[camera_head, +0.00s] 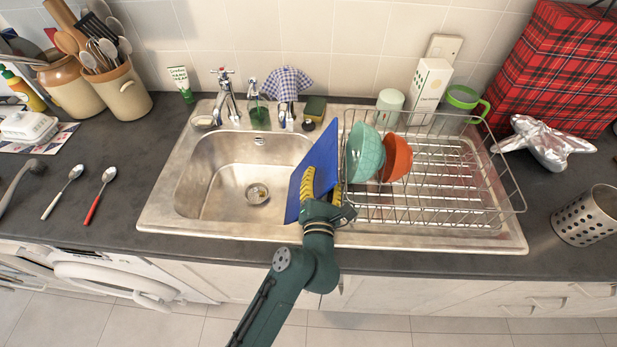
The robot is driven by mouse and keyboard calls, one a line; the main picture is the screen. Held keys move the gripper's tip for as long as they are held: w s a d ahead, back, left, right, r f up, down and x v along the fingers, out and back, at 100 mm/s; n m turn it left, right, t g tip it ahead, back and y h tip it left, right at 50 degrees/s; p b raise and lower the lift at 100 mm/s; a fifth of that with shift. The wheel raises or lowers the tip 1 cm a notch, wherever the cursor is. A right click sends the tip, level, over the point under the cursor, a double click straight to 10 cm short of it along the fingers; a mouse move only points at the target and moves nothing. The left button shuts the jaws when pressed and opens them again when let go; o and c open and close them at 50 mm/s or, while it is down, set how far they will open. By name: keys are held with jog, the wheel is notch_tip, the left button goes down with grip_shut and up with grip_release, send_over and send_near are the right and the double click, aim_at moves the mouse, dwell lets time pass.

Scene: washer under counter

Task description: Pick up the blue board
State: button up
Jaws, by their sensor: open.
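The blue board (321,160) stands tilted on edge at the left end of the wire dish rack (455,213), beside the sink basin. My gripper (322,183) is open at the board's lower part. One yellow ridged finger shows in front of the board's left face, and a bit of yellow shows past its right edge. The fingers seem to lie on either side of the board. Whether they touch it I cannot tell.
A teal bowl (364,152) and an orange bowl (396,158) stand in the rack just right of the board. The empty sink basin (215,185) is to the left. The tap (228,95) and a green soap bottle (258,113) stand behind. A metal cutlery holder (588,217) stands at right.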

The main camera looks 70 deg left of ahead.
jog(key=shift+w+a, duration=0.3)
jog(key=shift+a, duration=0.35)
grip_shut()
jog(key=shift+r, duration=0.25)
